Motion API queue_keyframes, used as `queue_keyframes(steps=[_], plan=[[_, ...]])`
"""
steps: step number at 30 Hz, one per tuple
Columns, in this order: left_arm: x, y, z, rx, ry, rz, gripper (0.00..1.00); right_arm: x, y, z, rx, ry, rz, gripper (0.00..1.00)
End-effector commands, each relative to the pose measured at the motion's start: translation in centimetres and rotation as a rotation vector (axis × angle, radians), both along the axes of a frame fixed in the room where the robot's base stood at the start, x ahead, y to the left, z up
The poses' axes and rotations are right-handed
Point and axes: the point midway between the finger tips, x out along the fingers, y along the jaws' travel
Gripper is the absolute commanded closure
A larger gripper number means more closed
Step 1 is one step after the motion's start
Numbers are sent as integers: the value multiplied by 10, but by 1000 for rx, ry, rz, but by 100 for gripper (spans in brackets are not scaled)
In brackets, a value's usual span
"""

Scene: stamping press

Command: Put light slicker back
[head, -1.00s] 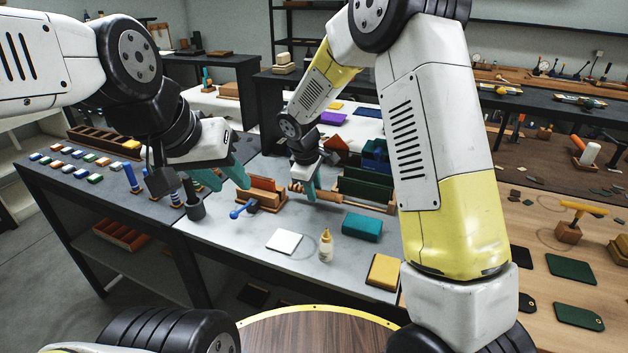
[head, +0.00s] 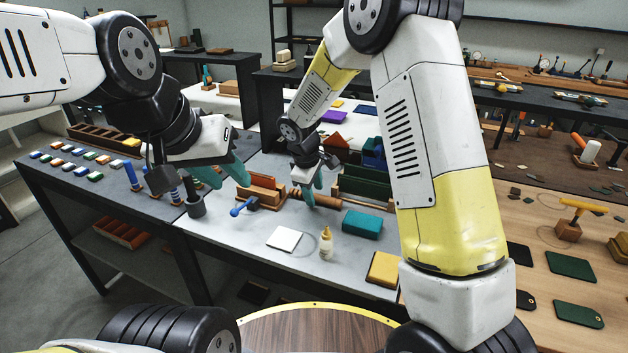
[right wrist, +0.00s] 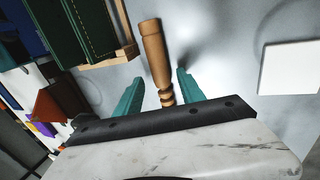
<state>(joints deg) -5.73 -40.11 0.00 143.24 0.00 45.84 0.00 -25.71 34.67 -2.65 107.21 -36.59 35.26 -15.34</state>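In the right wrist view the slicker (right wrist: 154,55) points away between the two teal fingers, with a gap on each side. My right gripper (head: 309,196) is open around its near end; its fingers also show in the right wrist view (right wrist: 160,80). My left gripper (head: 228,176) is open and empty, above the table's left part, apart from the slicker.
A green rack with a wooden base (head: 362,187) stands behind the slicker. A wooden holder (head: 262,188) and a blue-headed tool (head: 242,208) lie to the left. A white tile (head: 285,239), a bottle (head: 326,245), a teal block (head: 362,224) and a yellow block (head: 384,269) are in front.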

Motion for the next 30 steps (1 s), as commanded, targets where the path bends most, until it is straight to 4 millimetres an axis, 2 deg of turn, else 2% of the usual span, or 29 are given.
queue_keyframes(steps=[6,10,24,30], plan=[[0,0,0,0,0,0,64,0,0,1,0,-1,0,54],[0,0,0,0,0,0,64,1,0,12,2,-3,-1,54],[0,0,0,0,0,0,64,-26,13,104,2,-3,0,54],[0,0,0,0,0,0,64,-32,15,124,1,-2,-2,54]])
